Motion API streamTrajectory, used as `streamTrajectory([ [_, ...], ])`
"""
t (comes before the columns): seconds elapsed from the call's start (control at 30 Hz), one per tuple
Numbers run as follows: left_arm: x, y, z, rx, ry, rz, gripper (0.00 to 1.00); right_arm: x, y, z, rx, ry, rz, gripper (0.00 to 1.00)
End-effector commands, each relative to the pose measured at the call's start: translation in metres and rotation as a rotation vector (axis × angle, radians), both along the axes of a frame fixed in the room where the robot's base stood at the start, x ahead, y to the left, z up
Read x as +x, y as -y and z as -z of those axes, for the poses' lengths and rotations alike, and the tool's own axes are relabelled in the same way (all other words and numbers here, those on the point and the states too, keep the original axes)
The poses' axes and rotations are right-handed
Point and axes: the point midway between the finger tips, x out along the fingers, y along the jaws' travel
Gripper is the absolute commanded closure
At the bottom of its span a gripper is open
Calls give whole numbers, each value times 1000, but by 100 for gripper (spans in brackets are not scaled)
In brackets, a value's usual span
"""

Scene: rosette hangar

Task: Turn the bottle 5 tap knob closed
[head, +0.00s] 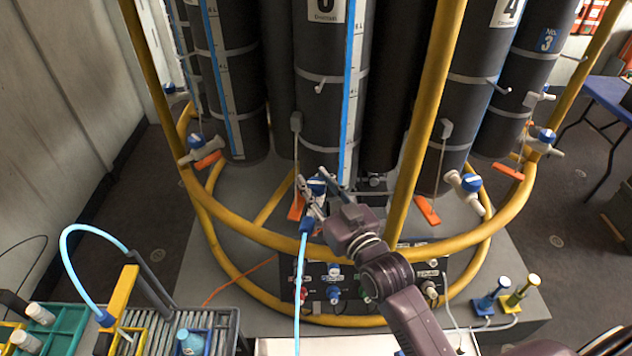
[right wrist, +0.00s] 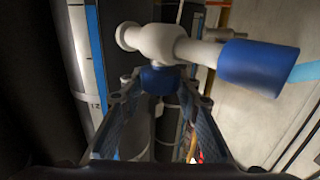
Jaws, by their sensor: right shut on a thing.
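The bottle with the "5" label (head: 325,8) stands upright in the middle of the head view; the digit is partly cut off by the top edge. Its tap is low on its front, with a blue knob (head: 317,185) partly hidden by my right gripper (head: 318,196). In the right wrist view the white tap body (right wrist: 158,42) has the blue knob (right wrist: 160,78) on its near side. My right gripper (right wrist: 161,90) is shut on this knob, one finger on each side. A blue hose fitting (right wrist: 258,66) sits on the tap's outlet. My left gripper is not in view.
A yellow ring rail (head: 262,235) and upright yellow post (head: 428,110) stand close to my right arm. Other bottles have blue-knobbed taps, one at the left (head: 198,144) and one at the right (head: 470,184). A pale blue hose (head: 298,290) hangs down from the tap.

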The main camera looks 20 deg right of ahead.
Motion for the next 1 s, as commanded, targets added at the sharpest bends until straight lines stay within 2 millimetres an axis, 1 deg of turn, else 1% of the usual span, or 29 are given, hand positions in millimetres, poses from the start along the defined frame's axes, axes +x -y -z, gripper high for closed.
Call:
streamTrajectory([
  [0.1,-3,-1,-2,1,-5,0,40,0,0,-1,3,1,14,94],
  [0.43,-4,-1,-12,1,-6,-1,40,1,0,-2,5,2,121,94],
  [0.83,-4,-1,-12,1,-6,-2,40,0,0,-1,0,2,138,94],
  [0.87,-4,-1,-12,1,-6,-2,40,0,0,-1,0,2,138,69],
  [1.0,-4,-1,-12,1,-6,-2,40,0,0,-1,0,1,138,53],
])
